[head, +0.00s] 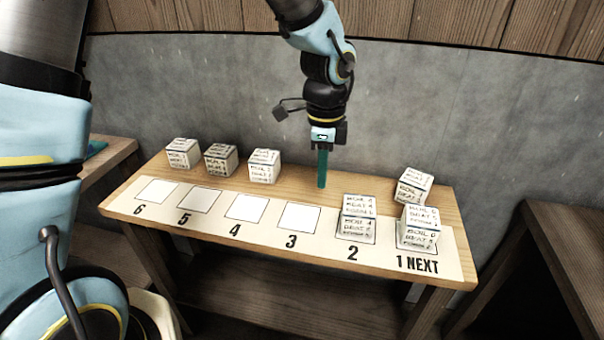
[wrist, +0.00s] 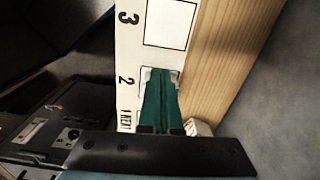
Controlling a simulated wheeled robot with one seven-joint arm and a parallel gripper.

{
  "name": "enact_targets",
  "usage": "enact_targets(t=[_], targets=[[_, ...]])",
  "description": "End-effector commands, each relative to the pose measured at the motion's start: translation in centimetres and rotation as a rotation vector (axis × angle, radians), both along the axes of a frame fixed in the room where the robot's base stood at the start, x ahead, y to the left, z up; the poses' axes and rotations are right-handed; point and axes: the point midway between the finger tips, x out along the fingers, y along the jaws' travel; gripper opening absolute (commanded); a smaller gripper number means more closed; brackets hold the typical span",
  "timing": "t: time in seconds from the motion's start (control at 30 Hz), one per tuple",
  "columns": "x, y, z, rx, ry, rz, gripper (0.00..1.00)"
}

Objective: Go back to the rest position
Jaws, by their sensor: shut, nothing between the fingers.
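My gripper (head: 322,168) hangs pointing down above the back part of the wooden table (head: 150,184), behind the gap between squares 3 and 2. Its green fingers are closed together with nothing between them. In the wrist view the fingers (wrist: 160,100) show as one green wedge in front of the white numbered strip (wrist: 128,60). No cube touches the gripper in the head view.
Cubes are stacked two high on square 2 (head: 357,219) and square 1 (head: 418,227). A single cube (head: 413,186) stands behind square 1. Three cubes stand behind squares 6 to 4, one being this cube (head: 264,166). Squares 3 to 6 are empty. A grey wall (head: 220,100) rises behind.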

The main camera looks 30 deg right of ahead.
Motion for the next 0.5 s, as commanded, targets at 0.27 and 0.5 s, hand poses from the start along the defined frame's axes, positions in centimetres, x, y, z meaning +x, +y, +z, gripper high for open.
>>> enact_targets(t=[0.27, 0.5], targets=[[0.9, 0.9, 0.4, -0.001, -0.004, 0.052, 0.0], [8.1, 11.6, 1.9, -0.02, -0.034, 0.651, 0.0]])
